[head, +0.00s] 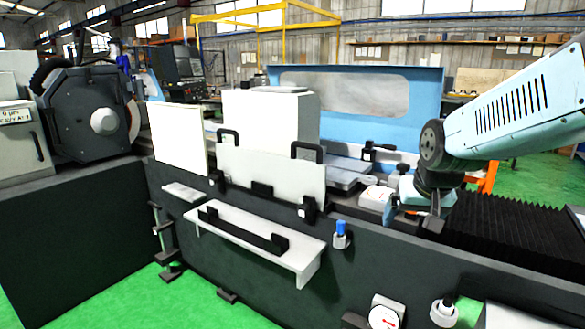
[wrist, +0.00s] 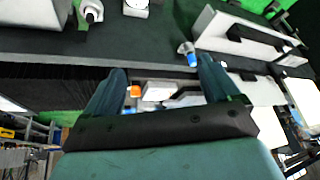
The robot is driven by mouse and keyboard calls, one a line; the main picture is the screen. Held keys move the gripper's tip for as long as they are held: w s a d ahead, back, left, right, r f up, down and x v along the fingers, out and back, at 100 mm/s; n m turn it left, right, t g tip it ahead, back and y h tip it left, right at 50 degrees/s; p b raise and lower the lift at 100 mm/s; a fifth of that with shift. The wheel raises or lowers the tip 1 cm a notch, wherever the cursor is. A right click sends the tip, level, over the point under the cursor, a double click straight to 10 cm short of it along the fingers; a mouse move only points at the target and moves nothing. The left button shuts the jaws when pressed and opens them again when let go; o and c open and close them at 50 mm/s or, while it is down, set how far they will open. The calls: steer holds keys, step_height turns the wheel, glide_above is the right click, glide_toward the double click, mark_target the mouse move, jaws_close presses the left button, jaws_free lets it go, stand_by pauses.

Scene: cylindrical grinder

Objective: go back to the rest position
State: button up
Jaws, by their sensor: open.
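My gripper (wrist: 162,82) is open, with its two dark teal fingers wide apart and nothing held between them in the wrist view. In the head view my pale blue arm reaches in from the right, and its wrist hangs down over the grinder's bed beside the black bellows (head: 515,230). The fingers are hard to make out there. A white block (head: 375,198) with red marks sits on the machine just left of my wrist. Whether the fingers touch anything below cannot be told.
A blue-capped knob (head: 341,232) and a round dial (head: 386,312) stick out of the machine's dark front. A white shelf with a black handle (head: 245,232) juts out at the left. White guard panels (head: 270,178) stand behind it.

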steer(key=s+a+r+n, duration=0.1)
steer(key=s+r, duration=0.4)
steer(key=s, duration=0.6)
steer(key=shift+s+a+r, duration=0.15)
steer(key=shift+s+r, duration=0.1)
steer(key=shift+s, duration=0.15)
